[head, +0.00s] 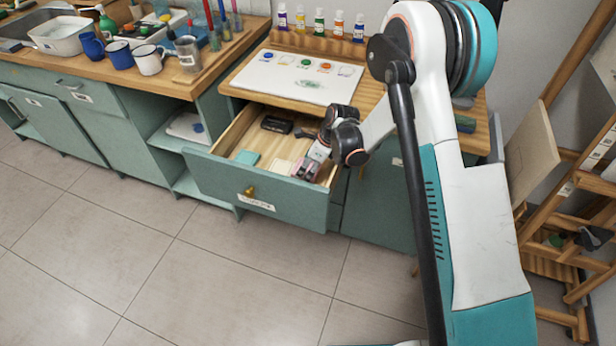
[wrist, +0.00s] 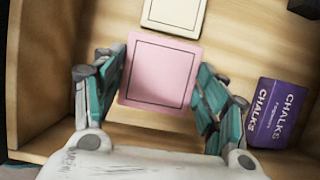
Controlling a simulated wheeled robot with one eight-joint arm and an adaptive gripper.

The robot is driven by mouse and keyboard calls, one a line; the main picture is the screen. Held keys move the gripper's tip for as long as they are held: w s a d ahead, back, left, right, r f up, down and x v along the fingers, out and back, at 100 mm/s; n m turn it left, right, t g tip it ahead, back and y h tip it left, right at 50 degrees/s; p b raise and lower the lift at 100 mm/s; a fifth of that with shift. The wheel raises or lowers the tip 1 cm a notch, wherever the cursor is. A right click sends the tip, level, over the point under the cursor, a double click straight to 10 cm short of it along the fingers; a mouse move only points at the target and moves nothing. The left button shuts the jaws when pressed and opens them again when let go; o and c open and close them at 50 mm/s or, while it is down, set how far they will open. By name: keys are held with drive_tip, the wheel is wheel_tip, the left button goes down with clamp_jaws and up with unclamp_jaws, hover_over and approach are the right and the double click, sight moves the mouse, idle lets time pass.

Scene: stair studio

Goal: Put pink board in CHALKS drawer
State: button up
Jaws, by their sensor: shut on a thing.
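The pink board (wrist: 158,72) is a flat square with a thin dark border line. My gripper (wrist: 160,80) is shut on it, one finger at each side edge, in the wrist view. In the head view my gripper (head: 312,165) reaches down into the right part of the open drawer (head: 275,198), and a bit of pink shows at it. The board is inside the drawer walls; I cannot tell whether it touches the floor. The drawer front is teal with a brass knob and a label too small to read. A purple CHALKS box (wrist: 275,113) lies to the board's right.
A cream board (wrist: 173,16) lies just beyond the pink one. The wooden worktop (head: 340,97) overhangs the drawer's back. An easel (head: 575,215) stands at right.

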drive_tip(key=shift+f+b, duration=0.75)
drive_tip(key=shift+f, duration=1.4)
drive_tip(key=shift+f, duration=0.15)
drive_tip(key=o, duration=1.1)
